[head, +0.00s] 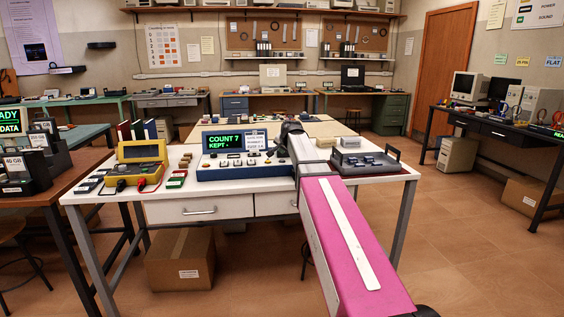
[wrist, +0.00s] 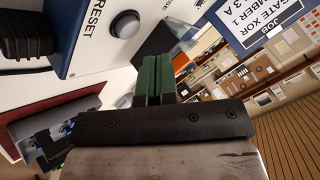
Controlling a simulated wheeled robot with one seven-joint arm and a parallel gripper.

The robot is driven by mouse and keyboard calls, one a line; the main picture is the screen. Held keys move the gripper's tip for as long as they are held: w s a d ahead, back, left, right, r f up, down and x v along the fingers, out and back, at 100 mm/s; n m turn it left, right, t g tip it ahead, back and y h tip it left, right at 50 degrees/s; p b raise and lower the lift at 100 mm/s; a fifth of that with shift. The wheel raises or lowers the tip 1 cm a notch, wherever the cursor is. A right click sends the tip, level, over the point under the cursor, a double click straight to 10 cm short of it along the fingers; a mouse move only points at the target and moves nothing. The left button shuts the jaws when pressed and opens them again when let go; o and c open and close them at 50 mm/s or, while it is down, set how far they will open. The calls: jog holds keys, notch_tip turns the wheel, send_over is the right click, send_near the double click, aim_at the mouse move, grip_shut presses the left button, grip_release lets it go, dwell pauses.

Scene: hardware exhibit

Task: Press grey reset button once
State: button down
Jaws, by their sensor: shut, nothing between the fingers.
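The grey reset button (wrist: 125,25) shows in the wrist view, a round button on a white panel beside the printed word RESET. My gripper (wrist: 158,62) has green fingers closed together, with nothing between them. In the wrist view its fingertips are below and right of the button and look apart from it. In the head view the blue device (head: 238,155) stands on the white table, its green display reading COUNT 7 and KEPT -. My arm reaches to its right end, and the reset button cannot be made out there.
A yellow meter (head: 141,163) stands left of the blue device on the white table (head: 92,192). A dark tray (head: 365,165) lies to the right. A cardboard box (head: 181,259) is on the floor below.

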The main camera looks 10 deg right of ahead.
jog(key=shift+f, duration=0.6)
jog(key=shift+f, duration=0.9)
dwell(2.3)
jog(key=shift+r, duration=0.95)
jog(key=shift+r, duration=2.45)
